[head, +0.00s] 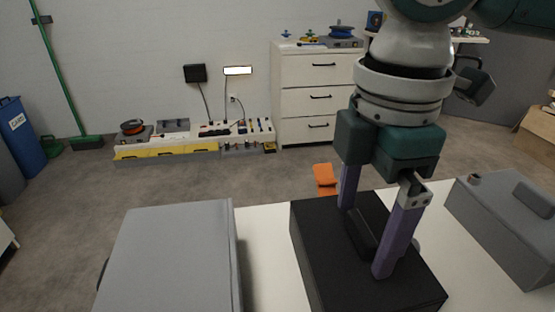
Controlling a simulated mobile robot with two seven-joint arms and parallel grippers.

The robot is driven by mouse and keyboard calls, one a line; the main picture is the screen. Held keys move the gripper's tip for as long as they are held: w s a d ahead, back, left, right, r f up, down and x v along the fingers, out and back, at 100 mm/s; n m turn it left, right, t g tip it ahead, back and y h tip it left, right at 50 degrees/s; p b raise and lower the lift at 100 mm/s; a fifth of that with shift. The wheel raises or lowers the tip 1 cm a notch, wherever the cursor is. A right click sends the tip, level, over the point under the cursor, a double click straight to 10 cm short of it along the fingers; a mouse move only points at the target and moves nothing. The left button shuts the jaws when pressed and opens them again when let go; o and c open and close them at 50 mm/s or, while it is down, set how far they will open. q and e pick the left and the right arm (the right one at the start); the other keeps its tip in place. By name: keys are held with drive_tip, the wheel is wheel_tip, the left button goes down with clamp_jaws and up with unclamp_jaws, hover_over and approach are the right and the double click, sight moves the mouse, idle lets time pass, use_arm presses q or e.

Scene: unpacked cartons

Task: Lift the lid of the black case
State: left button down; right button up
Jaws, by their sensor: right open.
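The black case (325,255) sits on the white table in the lower middle of the head view. Its lid looks closed, with a raised dark handle (359,235) on top. My right gripper (364,243) points down over the case from above. Its two purple fingers are apart, one on each side of the handle. I cannot tell whether either finger touches the handle or the lid. The gripper partly hides the right part of the lid. My left gripper is not in view.
A grey case (170,255) stands on the white table (266,250) at left. Another grey box with a handle (502,222) stands at right. Narrow strips of bare table lie between them. An orange object (324,178) shows beyond the table's far edge. White drawers (308,76) stand behind.

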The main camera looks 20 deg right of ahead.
drive_tip(key=c, duration=1.5)
